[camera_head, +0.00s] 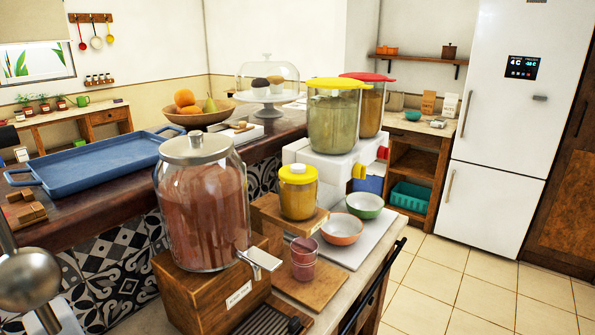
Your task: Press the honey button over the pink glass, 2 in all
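A small jar with a yellow lid and amber contents (298,197), which looks like the honey, stands on a wooden block (268,213) with a label on its front. I cannot make out a button on it. Pink glassware (303,270), one ribbed glass or two stacked, stands on a wooden board (325,285) in front of that block. It is just right of the pale tap lever (262,259) of a big jar of reddish-brown drink (205,215). What is inside the pink glass is too small to tell. Neither of my grippers can be made out in this view.
Two bowls, orange (341,229) and green (365,205), sit on a pale tray right of the pink glass. Tall dispensers with yellow (337,115) and red (371,105) lids stand behind. A blue tray (95,165) lies left. Tiled floor at right is clear.

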